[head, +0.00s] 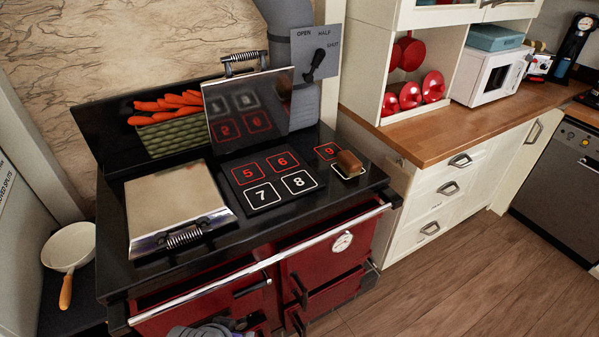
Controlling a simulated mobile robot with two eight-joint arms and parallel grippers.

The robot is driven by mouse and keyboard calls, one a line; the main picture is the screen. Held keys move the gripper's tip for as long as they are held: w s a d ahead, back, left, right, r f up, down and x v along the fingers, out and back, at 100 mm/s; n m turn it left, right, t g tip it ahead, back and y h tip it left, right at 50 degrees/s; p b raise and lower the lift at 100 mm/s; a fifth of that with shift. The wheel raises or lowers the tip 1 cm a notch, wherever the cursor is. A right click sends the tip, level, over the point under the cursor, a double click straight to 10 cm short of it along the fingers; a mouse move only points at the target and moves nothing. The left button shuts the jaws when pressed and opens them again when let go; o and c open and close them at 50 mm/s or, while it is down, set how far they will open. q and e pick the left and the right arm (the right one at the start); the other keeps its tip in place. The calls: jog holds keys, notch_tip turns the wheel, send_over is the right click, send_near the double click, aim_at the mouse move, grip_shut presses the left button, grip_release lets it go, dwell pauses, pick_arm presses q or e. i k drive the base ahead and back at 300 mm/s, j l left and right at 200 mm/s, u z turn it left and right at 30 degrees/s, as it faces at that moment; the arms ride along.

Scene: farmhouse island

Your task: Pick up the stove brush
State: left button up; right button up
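The stove brush (348,161) appears to be the small brown block with a pale underside. It lies at the right end of the black stove top (290,222), just in front of the tile marked 9. My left gripper (213,329) seems to be the grey mechanical part at the bottom edge, low in front of the red stove and well away from the brush. It is cut off by the frame, so its fingers cannot be made out. My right gripper is not in view.
A closed hob lid (172,200) covers the stove's left; another lid (250,105) stands raised behind the numbered tiles (265,178). A green basket of carrots (174,133) sits at the back. A front rail (258,264) runs along the stove. A white pan (70,247) is at left.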

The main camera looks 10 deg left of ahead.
aim_at(349, 163)
jog(key=u, duration=1.15)
jog(key=l+u, duration=0.25)
jog(key=l, duration=0.15)
jog(key=i+l+u, duration=0.1)
jog(key=l+u, duration=0.2)
jog(key=l, duration=0.1)
